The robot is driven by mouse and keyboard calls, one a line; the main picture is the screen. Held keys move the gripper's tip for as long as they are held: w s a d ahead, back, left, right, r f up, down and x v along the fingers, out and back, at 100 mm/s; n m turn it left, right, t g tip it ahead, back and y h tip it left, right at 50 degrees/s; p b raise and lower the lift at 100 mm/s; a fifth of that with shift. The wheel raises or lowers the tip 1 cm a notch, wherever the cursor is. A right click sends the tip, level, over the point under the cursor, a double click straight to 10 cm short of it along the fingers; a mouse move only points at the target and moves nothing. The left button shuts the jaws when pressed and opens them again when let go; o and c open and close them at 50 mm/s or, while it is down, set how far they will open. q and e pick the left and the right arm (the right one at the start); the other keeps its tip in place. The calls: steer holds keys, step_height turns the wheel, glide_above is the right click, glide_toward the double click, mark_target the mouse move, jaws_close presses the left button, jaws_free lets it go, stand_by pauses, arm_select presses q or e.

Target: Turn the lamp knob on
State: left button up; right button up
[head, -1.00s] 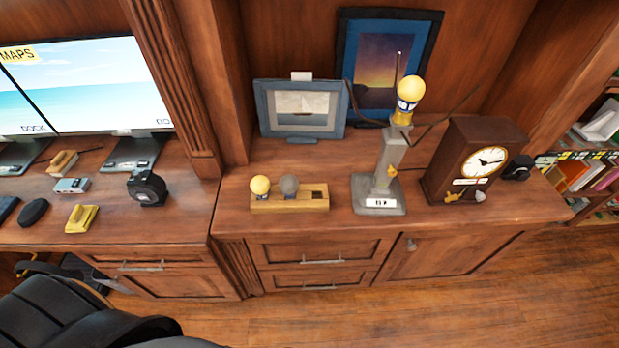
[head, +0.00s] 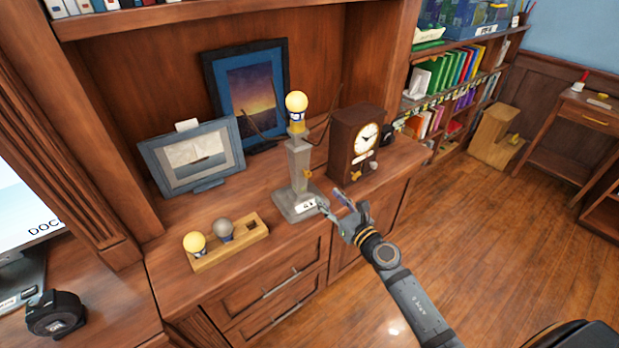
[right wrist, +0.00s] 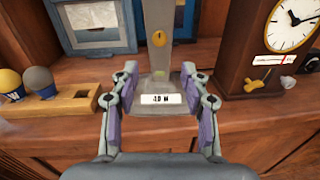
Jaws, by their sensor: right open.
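The lamp (head: 299,165) stands on the wooden cabinet, with a grey stone-like post, a square base with a white label, and a yellow bulb (head: 296,102) on top. Its small orange-yellow knob (head: 308,174) sits on the side of the post. In the right wrist view the knob (right wrist: 158,39) faces me, above and beyond the fingertips. My right gripper (head: 333,201) is open and empty in front of the lamp base, apart from the knob. In the right wrist view its fingers (right wrist: 160,80) stand either side of the post's lower part. My left gripper is not in view.
A wooden clock (head: 352,140) stands close right of the lamp. A wooden holder (head: 245,241) with a yellow bulb and a grey bulb lies to the left. Picture frames (head: 190,158) stand behind. Open floor (head: 480,230) is at right.

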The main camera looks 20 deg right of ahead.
mark_target(309, 176)
steer(key=shift+n, duration=0.3)
steer(key=x, duration=1)
steer(key=shift+w+r, duration=0.3)
steer(key=shift+r, duration=0.1)
jaws_close()
